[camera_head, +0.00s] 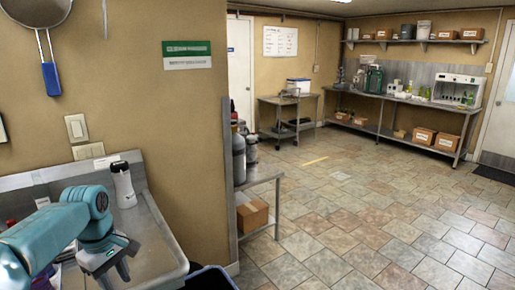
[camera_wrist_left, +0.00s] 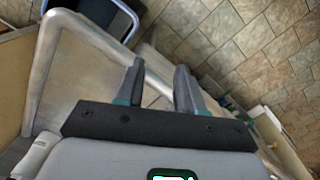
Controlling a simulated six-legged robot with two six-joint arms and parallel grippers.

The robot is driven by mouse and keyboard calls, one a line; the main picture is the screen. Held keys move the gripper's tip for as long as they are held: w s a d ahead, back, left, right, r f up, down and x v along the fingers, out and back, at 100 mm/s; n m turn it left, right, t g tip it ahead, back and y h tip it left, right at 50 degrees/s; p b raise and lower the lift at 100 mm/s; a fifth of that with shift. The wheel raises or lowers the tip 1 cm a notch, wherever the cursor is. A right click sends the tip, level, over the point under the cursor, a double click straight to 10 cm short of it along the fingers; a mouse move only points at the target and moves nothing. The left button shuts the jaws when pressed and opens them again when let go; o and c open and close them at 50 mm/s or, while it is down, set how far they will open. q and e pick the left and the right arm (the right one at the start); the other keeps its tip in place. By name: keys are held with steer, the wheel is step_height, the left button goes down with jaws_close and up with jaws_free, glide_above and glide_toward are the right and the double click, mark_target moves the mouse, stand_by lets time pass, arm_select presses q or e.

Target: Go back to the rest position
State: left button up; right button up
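My left arm comes in from the left in the head view and reaches over the metal sink counter (camera_head: 160,240). My left gripper (camera_head: 112,268) points downward there. In the left wrist view its two dark fingers (camera_wrist_left: 160,78) stand apart with nothing between them. Beneath them are the counter's metal rim and the tiled floor. My right gripper is in neither view.
A white bottle with a dark top (camera_head: 123,185) stands at the back of the counter, close to my left arm. A dark blue bin (camera_head: 208,279) is by the counter's right end. A metal shelf stand (camera_head: 258,178) is beyond the wall corner. The tiled floor (camera_head: 350,220) is clear.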

arm_select(q)
steer(key=s+d+f+m+h, duration=0.15)
steer(key=d+f, duration=0.25)
steer(key=f, duration=0.4)
steer(key=d+f+m, duration=0.3)
steer(key=d+f, duration=0.2)
steer(key=f, duration=0.3)
steer(key=s+d+f+m+h, duration=0.1)
steer(key=d+f+m, duration=0.1)
steer(key=d+f, duration=0.35)
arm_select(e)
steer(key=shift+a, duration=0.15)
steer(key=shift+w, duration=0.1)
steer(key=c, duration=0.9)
arm_select(q)
steer(key=s+d+f+m, duration=0.2)
steer(key=s+d+f, duration=0.2)
steer(key=s+f, duration=0.3)
steer(key=s+d+f+m, duration=0.3)
steer(key=s+d+f, duration=0.2)
steer(key=s, duration=0.8)
steer(key=shift+d+f+h, duration=0.2)
steer(key=shift+f+h, duration=0.25)
steer(key=shift+f, duration=0.5)
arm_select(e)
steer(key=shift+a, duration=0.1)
